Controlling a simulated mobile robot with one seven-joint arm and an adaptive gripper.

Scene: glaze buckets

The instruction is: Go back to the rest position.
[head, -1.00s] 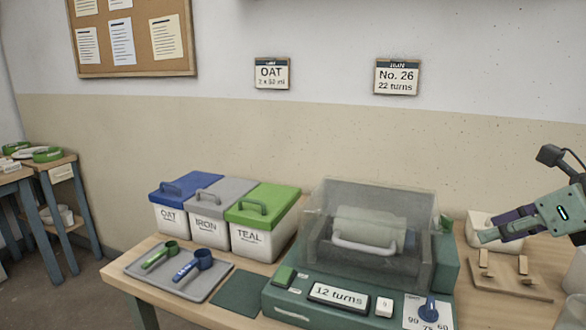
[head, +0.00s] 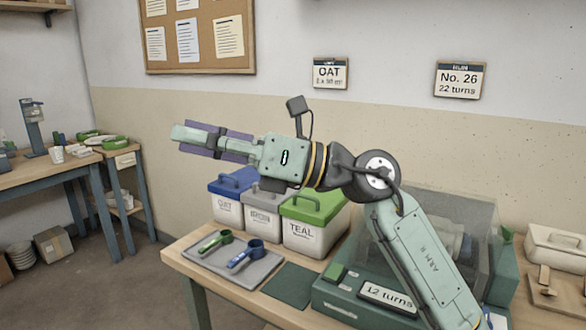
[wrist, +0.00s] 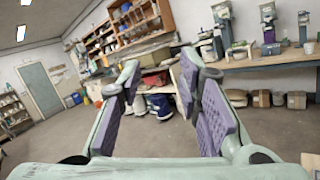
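My gripper (head: 188,136) is raised above the bench, pointing left in the head view, with my arm stretched across in front of the machine. In the wrist view its two purple-padded fingers (wrist: 155,95) stand wide apart with nothing between them. The blue-lidded OAT bucket (head: 228,206), the grey-lidded IRON bucket (head: 262,214) and the green-lidded TEAL bucket (head: 308,233) stand below it, all lids on. A grey tray (head: 262,271) holds a green scoop (head: 214,243) and a blue scoop (head: 245,254).
The green machine (head: 340,300) with a clear cover and a "12 turns" display is partly hidden by my arm. A dark green mat (head: 289,286) lies beside it. A side table (head: 122,158) stands at the left. Open floor shows between the tables.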

